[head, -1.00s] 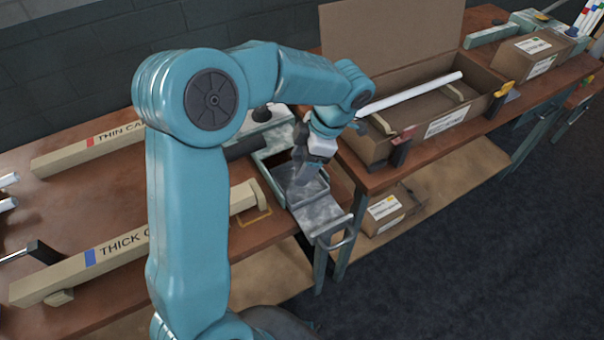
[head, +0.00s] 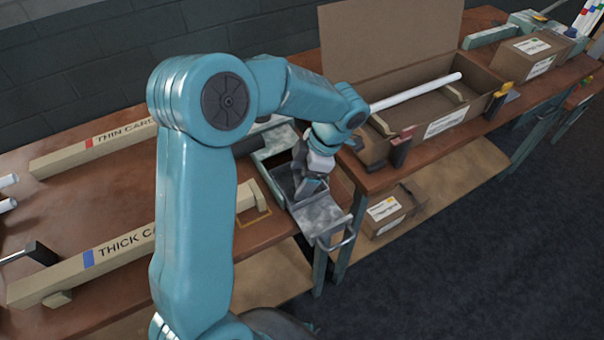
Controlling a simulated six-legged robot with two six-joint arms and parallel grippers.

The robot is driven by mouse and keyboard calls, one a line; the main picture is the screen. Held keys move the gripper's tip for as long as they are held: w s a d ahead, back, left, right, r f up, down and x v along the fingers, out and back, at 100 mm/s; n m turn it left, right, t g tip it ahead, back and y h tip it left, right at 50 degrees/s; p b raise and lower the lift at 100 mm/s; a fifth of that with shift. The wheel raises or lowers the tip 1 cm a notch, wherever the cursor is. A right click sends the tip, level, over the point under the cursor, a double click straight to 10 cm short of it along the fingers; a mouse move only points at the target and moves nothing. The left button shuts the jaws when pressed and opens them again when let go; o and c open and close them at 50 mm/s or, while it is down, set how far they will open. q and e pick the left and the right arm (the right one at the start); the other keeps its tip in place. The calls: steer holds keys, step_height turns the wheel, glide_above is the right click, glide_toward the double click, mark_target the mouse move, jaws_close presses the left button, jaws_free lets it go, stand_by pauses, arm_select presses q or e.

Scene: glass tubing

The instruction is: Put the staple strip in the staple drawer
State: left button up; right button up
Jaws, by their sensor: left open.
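The staple drawer (head: 322,219) is a grey metal drawer with a bar handle, pulled out of a teal housing at the right end of the left bench. My left gripper (head: 305,190) points down over the open drawer, with its jaws open. Its fingers are small and dark against the tray, so I cannot tell whether they touch anything there. I cannot make out the staple strip; the gripper and arm cover part of the drawer and housing. My right gripper is not in view.
Long cardboard pieces marked THICK (head: 110,254) and THIN (head: 95,150) lie on the left bench. An open carton (head: 445,120) holding a white tube (head: 415,93) stands on the right bench. A small box (head: 385,210) sits on the lower shelf.

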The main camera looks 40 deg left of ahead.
arm_select(q)
steer(key=shift+r, duration=0.2)
steer(key=shift+w+r, duration=0.2)
steer(key=shift+r, duration=0.05)
steer(key=v, duration=1.1)
steer(key=shift+p, duration=0.3)
steer(key=shift+s+d+r, duration=0.1)
steer(key=shift+d+r, duration=0.05)
